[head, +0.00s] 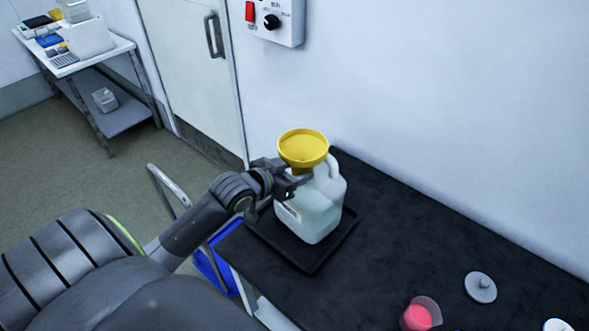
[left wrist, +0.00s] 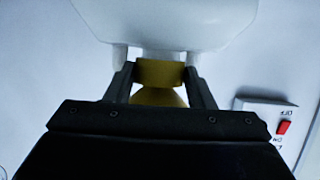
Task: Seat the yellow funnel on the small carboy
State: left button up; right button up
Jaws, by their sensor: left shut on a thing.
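The yellow funnel (head: 303,148) is over the top of the small carboy (head: 317,211), its wide bowl facing up. My left gripper (head: 298,182) is shut on the funnel's narrow part, just below the bowl. In the left wrist view, the funnel (left wrist: 160,73) is between the two fingers of my left gripper (left wrist: 158,76), with the white carboy (left wrist: 165,22) close beyond them. The carboy is whitish and translucent, stands upright and has a handle at its upper right. The funnel and gripper hide its mouth, so I cannot tell whether the stem is inside it. My right gripper is not in view.
The carboy stands in a black tray (head: 314,268) on a dark bench (head: 420,240) along the wall. A beaker of red liquid (head: 420,314) and a grey lid (head: 480,287) are at the right. A control box (head: 275,20) is on the wall. A side table (head: 85,60) stands far left.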

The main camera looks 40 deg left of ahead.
pick_arm(q)
jog(key=shift+f, duration=0.2)
jog(key=o, duration=1.1)
jog(key=shift+s, duration=0.1)
jog(key=p+v, duration=0.3)
jog(key=v, duration=1.4)
jog(key=shift+p, duration=0.3)
jog(key=shift+s+a, duration=0.1)
